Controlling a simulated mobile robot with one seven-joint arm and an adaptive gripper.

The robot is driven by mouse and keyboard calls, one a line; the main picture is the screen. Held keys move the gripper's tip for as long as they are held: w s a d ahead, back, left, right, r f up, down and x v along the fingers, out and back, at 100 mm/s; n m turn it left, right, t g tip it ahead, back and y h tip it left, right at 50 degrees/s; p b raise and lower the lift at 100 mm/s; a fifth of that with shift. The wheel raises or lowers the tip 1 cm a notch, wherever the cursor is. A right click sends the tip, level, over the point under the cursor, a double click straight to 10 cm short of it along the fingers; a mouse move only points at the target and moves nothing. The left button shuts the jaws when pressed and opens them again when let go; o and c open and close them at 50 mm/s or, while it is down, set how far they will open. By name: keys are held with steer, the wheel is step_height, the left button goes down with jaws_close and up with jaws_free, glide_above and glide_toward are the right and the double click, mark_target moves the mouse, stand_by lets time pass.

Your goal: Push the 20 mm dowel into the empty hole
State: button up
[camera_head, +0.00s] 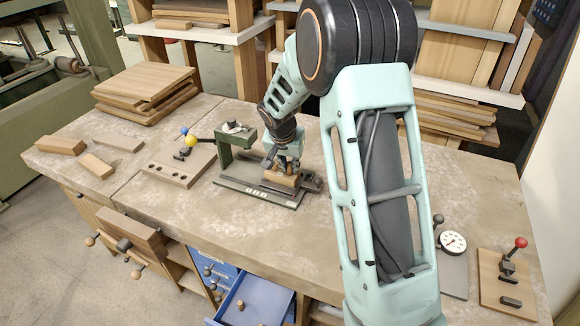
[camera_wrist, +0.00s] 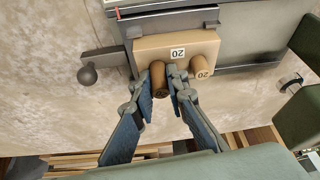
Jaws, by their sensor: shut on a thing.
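A pale wooden block (camera_wrist: 150,47) with a "20" label sits in a grey fixture in the wrist view. My gripper (camera_wrist: 163,75) is shut on a brown dowel (camera_wrist: 158,82), whose far end is at the block's near edge. I cannot tell whether it is inside a hole. The empty hole is not visible. In the head view, my gripper (camera_head: 283,163) is over the block (camera_head: 282,184), and the held dowel is hidden.
The fixture stands on a green base plate (camera_head: 250,192). A wooden rack (camera_head: 165,174) with several holes lies left of it. A dial gauge (camera_head: 452,243) and a red-knobbed clamp (camera_head: 510,262) are at the right. An open blue drawer (camera_head: 248,300) juts out in front.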

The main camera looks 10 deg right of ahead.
steer(key=shift+s+f, duration=0.2)
steer(key=shift+f, duration=0.1)
steer(key=o, duration=0.8)
steer(key=shift+f, duration=0.1)
steer(key=o, duration=0.5)
steer(key=shift+c, duration=0.2)
steer(key=shift+w+r, duration=0.1)
steer(key=shift+r, duration=0.1)
steer(key=shift+r, duration=0.4)
steer(key=shift+r+p, duration=2.2)
steer(key=shift+r, duration=1.45)
